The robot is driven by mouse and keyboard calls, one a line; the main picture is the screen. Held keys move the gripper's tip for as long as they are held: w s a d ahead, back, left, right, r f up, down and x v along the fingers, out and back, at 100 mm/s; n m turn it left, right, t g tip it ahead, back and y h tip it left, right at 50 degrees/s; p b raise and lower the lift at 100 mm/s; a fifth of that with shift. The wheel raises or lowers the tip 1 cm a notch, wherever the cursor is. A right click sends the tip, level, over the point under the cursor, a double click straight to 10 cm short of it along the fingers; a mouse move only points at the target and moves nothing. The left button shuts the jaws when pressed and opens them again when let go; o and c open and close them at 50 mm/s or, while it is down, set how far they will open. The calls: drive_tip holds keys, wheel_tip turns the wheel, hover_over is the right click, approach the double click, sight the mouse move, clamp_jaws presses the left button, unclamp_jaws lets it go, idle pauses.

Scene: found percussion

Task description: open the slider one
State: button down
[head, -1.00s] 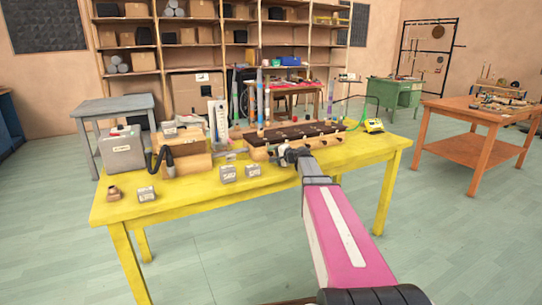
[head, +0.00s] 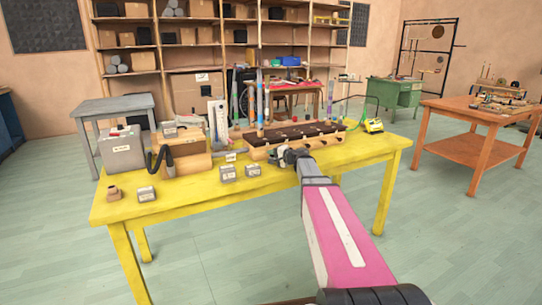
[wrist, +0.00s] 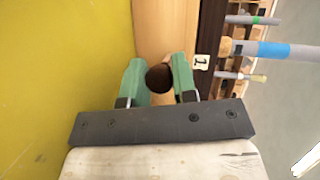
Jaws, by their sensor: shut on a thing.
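The long wooden instrument with a dark top (head: 318,130) lies on the yellow table, with several upright tubes standing along it. In the wrist view, a round dark knob (wrist: 159,78) stands on its pale wooden front (wrist: 165,25). A white label marked 1 (wrist: 201,62) is just right of the knob, so this looks like slider one. My gripper (wrist: 158,82) has its two green fingers shut on the knob, one on each side. In the head view, my gripper (head: 290,157) is at the instrument's front edge, and the knob is hidden there.
Small grey labelled boxes (head: 228,173) stand left of my gripper on the yellow table (head: 300,188). A wooden block with a black hose (head: 188,160) and a grey box (head: 122,152) stand farther left.

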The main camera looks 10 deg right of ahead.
drive_tip(key=shift+s+d, duration=0.15)
drive_tip(key=shift+s, duration=0.45)
drive_tip(key=c, duration=0.9)
unclamp_jaws()
drive_tip(key=shift+d, duration=0.1)
drive_tip(key=v, duration=1)
drive_tip(key=shift+s+d+r, duration=0.1)
drive_tip(key=shift+s+d, duration=0.1)
drive_tip(key=shift+s, duration=0.05)
